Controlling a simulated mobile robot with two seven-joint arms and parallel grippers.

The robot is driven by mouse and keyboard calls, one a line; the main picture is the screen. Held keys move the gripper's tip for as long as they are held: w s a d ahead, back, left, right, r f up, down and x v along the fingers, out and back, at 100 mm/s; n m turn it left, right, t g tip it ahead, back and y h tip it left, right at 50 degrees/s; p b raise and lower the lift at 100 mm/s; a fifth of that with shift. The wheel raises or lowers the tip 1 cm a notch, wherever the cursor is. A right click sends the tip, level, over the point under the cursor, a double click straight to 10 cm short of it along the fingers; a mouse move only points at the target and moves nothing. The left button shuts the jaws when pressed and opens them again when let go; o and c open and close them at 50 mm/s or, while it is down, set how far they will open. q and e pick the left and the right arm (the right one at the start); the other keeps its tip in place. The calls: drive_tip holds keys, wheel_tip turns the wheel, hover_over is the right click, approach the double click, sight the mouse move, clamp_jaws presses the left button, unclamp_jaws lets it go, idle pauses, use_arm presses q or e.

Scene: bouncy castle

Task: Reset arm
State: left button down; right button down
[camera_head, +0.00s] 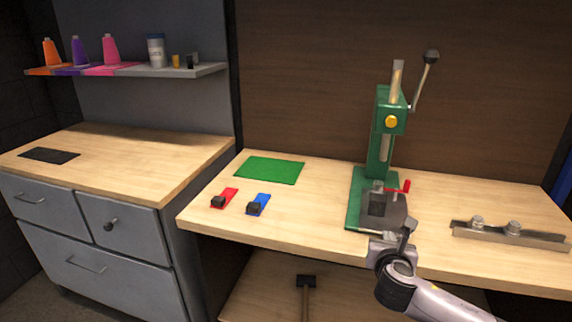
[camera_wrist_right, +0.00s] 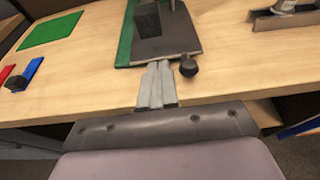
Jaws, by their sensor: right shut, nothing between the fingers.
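My right gripper (camera_head: 398,232) comes in from the lower right in the head view, at the front of the green arbor press (camera_head: 380,145). In the right wrist view its two fingers (camera_wrist_right: 158,68) are together with nothing between them. The fingertips are close to the front edge of the press base plate (camera_wrist_right: 165,47); I cannot tell whether they touch it. A dark round knob (camera_wrist_right: 188,67) shows just right of the fingers. The press has a raised lever with a black ball end (camera_head: 431,56) and a red handle (camera_head: 400,187) low down. My left gripper is not in view.
A green mat (camera_head: 270,170), a red item (camera_head: 224,198) and a blue item (camera_head: 258,204) lie left on the workbench (camera_head: 315,215). A metal rail (camera_head: 510,235) lies right. A hammer (camera_head: 306,290) is below. Bare wood lies between mat and press.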

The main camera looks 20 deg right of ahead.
drive_tip(key=s+a+f+m+g+y, duration=0.1)
drive_tip(key=s+a+f+m+y, duration=0.2)
drive_tip(key=s+a+f+m, duration=0.3)
drive_tip(key=s+a+f+m+g+y, duration=0.1)
drive_tip(key=s+a+f+m+y, duration=0.3)
drive_tip(key=a+f, duration=0.3)
drive_tip(key=s+a+f+m+y, duration=0.1)
drive_tip(key=s+a+f+m, duration=0.1)
drive_tip(key=s+m, duration=0.5)
drive_tip(key=s+a+f+m+y, duration=0.1)
drive_tip(key=s+a+f+m, duration=0.1)
drive_tip(key=s+m, duration=0.5)
drive_tip(key=f+m, duration=0.1)
drive_tip(key=m, duration=0.2)
drive_tip(key=shift+s+f+y, duration=0.15)
drive_tip(key=shift+f+y, duration=0.15)
drive_tip(key=shift+f, duration=0.05)
drive_tip(key=shift+a, duration=0.1)
